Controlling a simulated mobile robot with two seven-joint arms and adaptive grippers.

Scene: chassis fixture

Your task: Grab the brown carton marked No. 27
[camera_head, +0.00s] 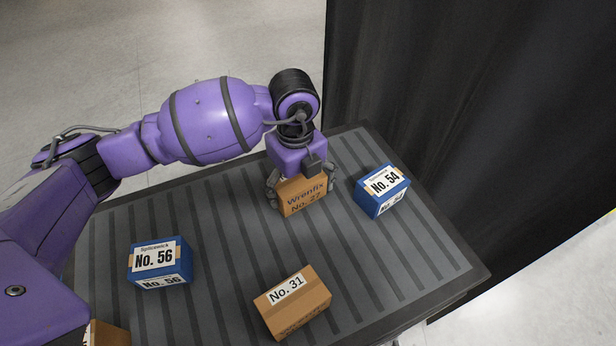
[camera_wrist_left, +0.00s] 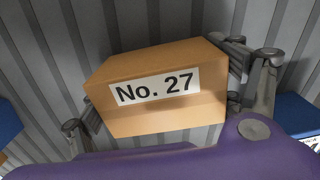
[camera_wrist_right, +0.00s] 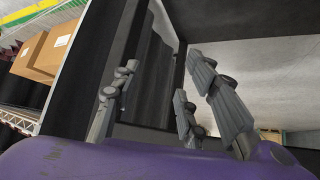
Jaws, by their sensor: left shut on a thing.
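The brown carton marked No. 27 (camera_head: 304,197) is near the back of the grey ribbed table, with "Wrenfix No. 27" on the side that faces the head camera. My left gripper (camera_head: 300,192) comes down over it from above and is shut on it, one finger at each side. In the left wrist view the carton (camera_wrist_left: 157,90) lies between the fingers, with its white No. 27 label showing. Whether it touches the table is hard to tell. My right gripper (camera_wrist_right: 155,105) shows only in its own wrist view; its fingers are apart with nothing between them.
A blue No. 54 box (camera_head: 382,191) stands close to the right of the carton. A blue No. 56 box (camera_head: 160,262) and a brown No. 31 carton (camera_head: 292,302) stand nearer. Another brown carton (camera_head: 108,334) is partly hidden by my arm. A black curtain (camera_head: 450,100) hangs behind the table (camera_head: 425,260).

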